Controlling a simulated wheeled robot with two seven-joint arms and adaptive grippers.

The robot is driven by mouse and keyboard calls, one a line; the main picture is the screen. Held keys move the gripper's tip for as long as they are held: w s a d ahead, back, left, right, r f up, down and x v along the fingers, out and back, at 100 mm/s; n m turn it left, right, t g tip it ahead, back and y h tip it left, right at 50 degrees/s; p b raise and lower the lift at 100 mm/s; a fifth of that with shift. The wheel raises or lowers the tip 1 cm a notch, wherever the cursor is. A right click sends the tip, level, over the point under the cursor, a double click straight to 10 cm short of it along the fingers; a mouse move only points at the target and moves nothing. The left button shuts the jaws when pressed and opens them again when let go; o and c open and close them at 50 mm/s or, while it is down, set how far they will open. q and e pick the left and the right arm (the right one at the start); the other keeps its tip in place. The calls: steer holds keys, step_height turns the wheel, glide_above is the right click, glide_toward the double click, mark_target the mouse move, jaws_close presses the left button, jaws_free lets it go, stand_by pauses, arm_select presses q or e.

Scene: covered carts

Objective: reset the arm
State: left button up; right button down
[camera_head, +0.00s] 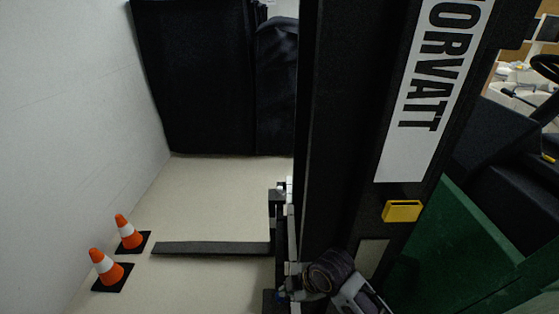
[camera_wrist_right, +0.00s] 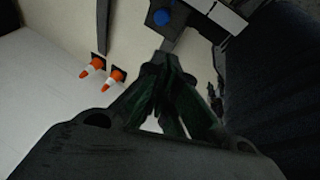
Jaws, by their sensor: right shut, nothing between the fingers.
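My right gripper (camera_wrist_right: 166,66) fills the lower middle of the right wrist view. Its two dark fingers meet at their tips, and I see nothing between them. Ahead of the tips are a pale floor and a dark bar with a blue round part (camera_wrist_right: 162,17) beside it. In the head view, part of what looks like my right arm (camera_head: 345,285) shows at the bottom, in front of a tall black mast. Its fingertips are hard to make out there. My left gripper is in neither view.
The black mast (camera_head: 345,120) carries a white lettered sign (camera_head: 432,90) and a yellow part (camera_head: 402,211). A dark fork (camera_head: 212,248) extends left over open floor. Two orange cones (camera_head: 107,268) (camera_head: 128,233) stand near the white wall. Black-covered carts (camera_head: 210,80) stand behind; a green body (camera_head: 460,255) is at right.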

steer(key=s+d+f+m+h, duration=0.15)
steer(key=s+d+m, duration=0.25)
steer(key=d+m, duration=0.55)
steer(key=s+d+m+h, duration=0.3)
steer(key=s+d+m, duration=0.1)
steer(key=d+m, duration=0.55)
step_height(320, 180, down, 33)
steer(key=s+d+n, duration=0.1)
steer(key=s+d, duration=0.1)
steer(key=s+d+f, duration=0.3)
steer(key=s+f, duration=0.6)
steer(key=s, duration=0.1)
steer(key=s+d+f+g, duration=0.1)
steer(key=s+d+f, duration=0.2)
steer(key=s+f, duration=0.7)
steer(key=shift+s+d+f+n, duration=0.2)
steer(key=shift+s+d+n, duration=0.15)
steer(key=shift+s, duration=0.2)
